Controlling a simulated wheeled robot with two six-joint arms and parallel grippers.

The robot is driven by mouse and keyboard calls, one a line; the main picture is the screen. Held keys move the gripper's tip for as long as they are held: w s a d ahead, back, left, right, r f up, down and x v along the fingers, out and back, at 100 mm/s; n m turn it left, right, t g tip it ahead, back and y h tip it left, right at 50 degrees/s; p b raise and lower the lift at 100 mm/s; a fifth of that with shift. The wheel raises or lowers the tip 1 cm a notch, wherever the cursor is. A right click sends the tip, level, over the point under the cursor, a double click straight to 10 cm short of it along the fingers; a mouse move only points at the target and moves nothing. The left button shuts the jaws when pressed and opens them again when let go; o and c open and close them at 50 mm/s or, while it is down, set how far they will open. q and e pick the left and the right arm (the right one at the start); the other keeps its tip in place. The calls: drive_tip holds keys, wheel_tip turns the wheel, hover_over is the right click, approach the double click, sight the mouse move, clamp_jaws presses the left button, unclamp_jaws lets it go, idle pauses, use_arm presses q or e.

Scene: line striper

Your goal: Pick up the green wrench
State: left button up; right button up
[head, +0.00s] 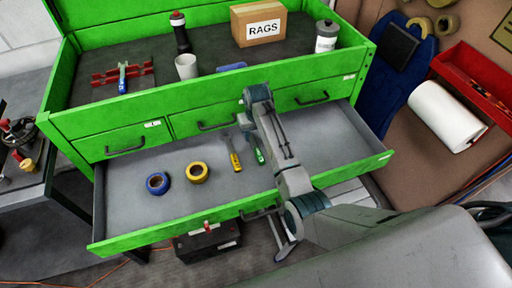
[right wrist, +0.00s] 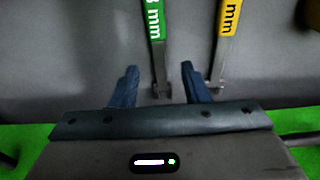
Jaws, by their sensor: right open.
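The green wrench (head: 259,155) lies in the open drawer, its green handle toward the drawer front and partly beside my arm. In the right wrist view the green wrench (right wrist: 155,22) shows its label, and its metal end lies between the two fingertips in the picture. My right gripper (right wrist: 159,72) is open and empty, pointing down over the wrenches' metal ends. In the head view the right gripper (head: 245,122) is partly hidden by my own arm. I cannot tell its exact height above the wrench. My left gripper is not in view.
A yellow wrench (head: 235,161) lies close beside the green one, and its metal end (right wrist: 217,66) is near the right finger. Blue tape (head: 157,183) and yellow tape (head: 197,172) lie left in the drawer (head: 125,205). The green cabinet front (head: 190,124) stands close behind.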

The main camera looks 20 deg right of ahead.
sight(254, 144)
drive_tip(key=shift+w+f, duration=0.15)
drive_tip(key=shift+f, duration=0.2)
drive_tip(key=f, duration=0.1)
drive_tip(key=f+p, duration=0.1)
drive_tip(key=f, duration=0.2)
drive_tip(key=shift+w+d+f, duration=0.1)
drive_tip(key=shift+w, duration=0.2)
drive_tip(key=shift+f, duration=0.3)
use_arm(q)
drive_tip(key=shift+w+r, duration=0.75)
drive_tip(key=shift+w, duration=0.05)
use_arm(e)
drive_tip(key=shift+f, duration=0.15)
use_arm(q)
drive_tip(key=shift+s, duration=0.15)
use_arm(e)
clamp_jaws()
